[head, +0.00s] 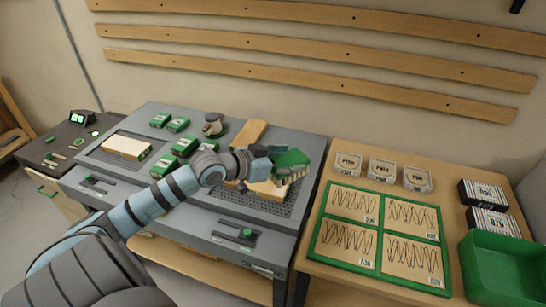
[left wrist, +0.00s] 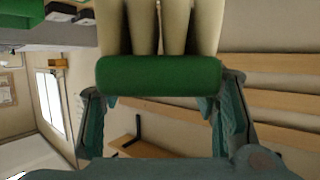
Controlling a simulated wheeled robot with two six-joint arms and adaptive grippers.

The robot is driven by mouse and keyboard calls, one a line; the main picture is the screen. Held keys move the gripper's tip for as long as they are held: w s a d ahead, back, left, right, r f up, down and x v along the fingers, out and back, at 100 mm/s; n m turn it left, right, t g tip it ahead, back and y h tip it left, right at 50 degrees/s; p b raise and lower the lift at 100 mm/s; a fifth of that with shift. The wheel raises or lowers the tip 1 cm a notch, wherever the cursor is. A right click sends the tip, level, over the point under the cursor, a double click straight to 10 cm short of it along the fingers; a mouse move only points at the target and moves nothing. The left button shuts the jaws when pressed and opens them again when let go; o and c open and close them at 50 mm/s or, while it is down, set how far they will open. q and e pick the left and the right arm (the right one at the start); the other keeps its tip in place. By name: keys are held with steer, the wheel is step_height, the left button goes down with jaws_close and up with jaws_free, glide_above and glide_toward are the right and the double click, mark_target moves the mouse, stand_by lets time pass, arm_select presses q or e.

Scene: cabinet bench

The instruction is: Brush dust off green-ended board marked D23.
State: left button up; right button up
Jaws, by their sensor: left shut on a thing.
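My left gripper (head: 268,158) is shut on a green-handled brush (head: 291,160). In the left wrist view, the brush (left wrist: 160,76) shows its green handle between the two fingers, with cream bristles above it. In the head view the brush is over a pale wooden board (head: 268,190) on the right-hand perforated panel; whether the bristles touch it I cannot tell. The gripper and brush hide part of this board and its ends. Another pale board (head: 124,146) with a green end lies on the left-hand perforated panel. I cannot read a D23 mark on either board. My right gripper is not in view.
Several green blocks (head: 184,146), a small brown pot (head: 213,124) and a wooden piece (head: 250,134) stand on the grey bench (head: 265,112). To the right, a wooden table (head: 450,180) holds a green-framed panel (head: 366,266), labelled blocks and a green bin (head: 500,270).

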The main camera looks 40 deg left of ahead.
arm_select(q)
steer(key=w+a+f+n+y+p, duration=0.1)
steer(key=w+a+f+n+y, duration=0.25)
steer(key=a, duration=0.25)
steer(key=w+a+f+n+y+b, duration=0.1)
steer(key=f, duration=0.3)
steer(key=w+a+f+n+y+b, duration=0.1)
steer(key=f+y, duration=0.1)
steer(key=f, duration=0.2)
steer(key=f+n+y+b, duration=0.1)
steer(key=f+n+y, duration=0.1)
steer(key=f, duration=0.2)
steer(key=shift+w+a+f, duration=0.3)
steer(key=shift+w+a, duration=0.1)
steer(key=shift+f+b, duration=0.95)
steer(key=shift+b, duration=0.1)
